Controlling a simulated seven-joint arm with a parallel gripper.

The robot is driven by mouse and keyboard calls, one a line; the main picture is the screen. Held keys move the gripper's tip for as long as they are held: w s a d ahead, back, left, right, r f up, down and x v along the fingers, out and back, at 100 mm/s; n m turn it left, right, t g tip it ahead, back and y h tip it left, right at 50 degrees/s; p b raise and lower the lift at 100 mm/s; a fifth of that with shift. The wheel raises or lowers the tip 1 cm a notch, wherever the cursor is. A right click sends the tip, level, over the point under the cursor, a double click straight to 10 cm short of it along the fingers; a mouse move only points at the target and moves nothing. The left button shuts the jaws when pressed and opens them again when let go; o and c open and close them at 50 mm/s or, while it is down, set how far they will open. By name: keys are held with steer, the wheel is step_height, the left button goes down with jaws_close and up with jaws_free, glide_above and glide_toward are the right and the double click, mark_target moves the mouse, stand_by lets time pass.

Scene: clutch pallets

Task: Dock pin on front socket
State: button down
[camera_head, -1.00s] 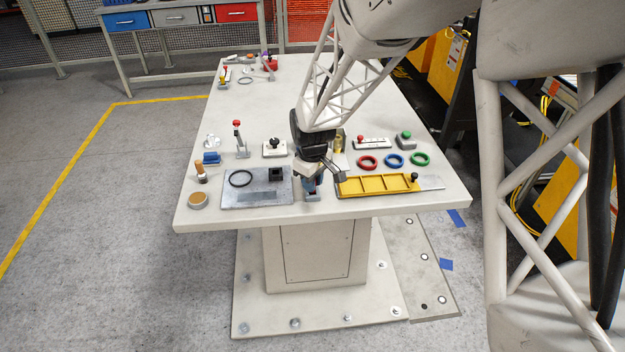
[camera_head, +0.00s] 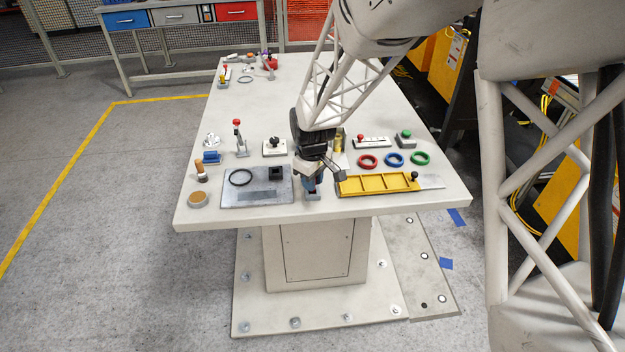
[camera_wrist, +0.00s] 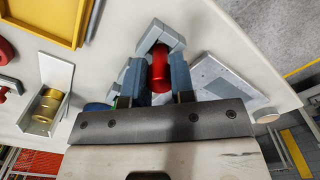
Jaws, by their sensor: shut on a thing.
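A red cylindrical pin (camera_wrist: 160,72) sits between the two blue-grey fingers of my gripper (camera_wrist: 159,85) in the wrist view. The fingers are shut on it. An angled grey bracket (camera_wrist: 153,36), perhaps the front socket, lies close to the pin's far end. I cannot tell whether the pin touches it or sits in it. In the head view, my gripper (camera_head: 312,184) is low over the table's front edge, between the metal plate and the yellow tray. It mostly hides the pin there, and a small grey block (camera_head: 313,196) shows below the fingers.
A metal plate (camera_head: 240,198) with a black ring and black block lies left of my gripper. A yellow compartment tray (camera_head: 378,192) is close on the right. Red (camera_head: 367,161), blue (camera_head: 394,160) and green rings (camera_head: 420,158) lie behind it. A brass cylinder (camera_wrist: 46,105) rests in a pale holder.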

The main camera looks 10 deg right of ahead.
steer(key=shift+f, duration=0.6)
stand_by(0.5)
steer(key=c, duration=1.2)
jaws_free()
steer(key=shift+c, duration=0.2)
steer(key=shift+r, duration=0.15)
steer(key=shift+r, duration=5.35)
